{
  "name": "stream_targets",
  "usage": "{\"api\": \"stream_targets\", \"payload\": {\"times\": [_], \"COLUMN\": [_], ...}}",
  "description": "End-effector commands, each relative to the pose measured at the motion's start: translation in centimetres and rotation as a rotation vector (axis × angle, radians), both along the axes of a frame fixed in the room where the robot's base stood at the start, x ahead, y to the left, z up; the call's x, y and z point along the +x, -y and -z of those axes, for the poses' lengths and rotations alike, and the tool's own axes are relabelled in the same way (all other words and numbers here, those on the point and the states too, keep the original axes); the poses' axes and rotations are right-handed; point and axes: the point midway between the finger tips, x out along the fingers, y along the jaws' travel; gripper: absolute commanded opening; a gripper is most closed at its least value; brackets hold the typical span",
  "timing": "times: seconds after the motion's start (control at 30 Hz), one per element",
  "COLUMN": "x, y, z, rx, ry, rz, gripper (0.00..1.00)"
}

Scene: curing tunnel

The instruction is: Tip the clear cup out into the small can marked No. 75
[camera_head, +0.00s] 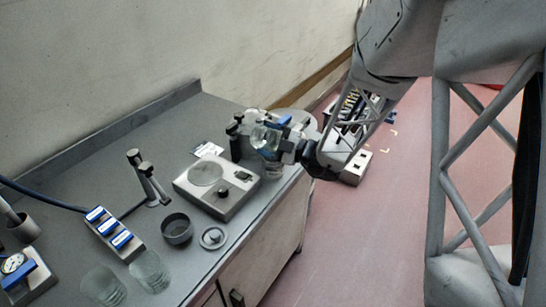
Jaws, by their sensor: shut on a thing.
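My gripper (279,143) is at the far right end of the bench, shut on a clear cup (262,136). The cup is held above the bench top and looks tilted, but its contents are too small to make out. A small dark open can (177,239) stands on the bench in front of the flat instrument, well to the lower left of my gripper. A round lid-like disc (213,238) lies beside it. I cannot read the mark No. 75 on any can. Another clear vessel (271,168) shows just below my gripper, partly hidden.
A flat instrument with a round plate (233,197) stands mid-bench. A clamp stand (150,183), a blue-labelled block (116,236) and two clear glasses (150,271) are to the left. Dark upright fittings (235,142) stand close by my gripper. The bench's front edge runs near the disc.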

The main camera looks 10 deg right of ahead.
Motion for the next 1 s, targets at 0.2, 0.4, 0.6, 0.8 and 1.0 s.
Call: {"api": "stream_targets", "payload": {"times": [0.2, 0.4, 0.6, 0.8, 1.0], "x": [0.5, 0.9, 0.9, 0.9, 0.9], "y": [0.9, 1.6, 1.6, 1.5, 1.5], "z": [-0.2, -0.3, -0.4, -0.4, -0.4], "rx": [0.122, 0.235, 0.229, 0.228, 0.228], "ry": [-0.070, -0.135, -0.131, -0.132, -0.132], "rz": [0.001, 0.001, -0.001, 0.000, 0.000], "gripper": [0.44, 0.44, 0.44, 0.44, 0.44]}}
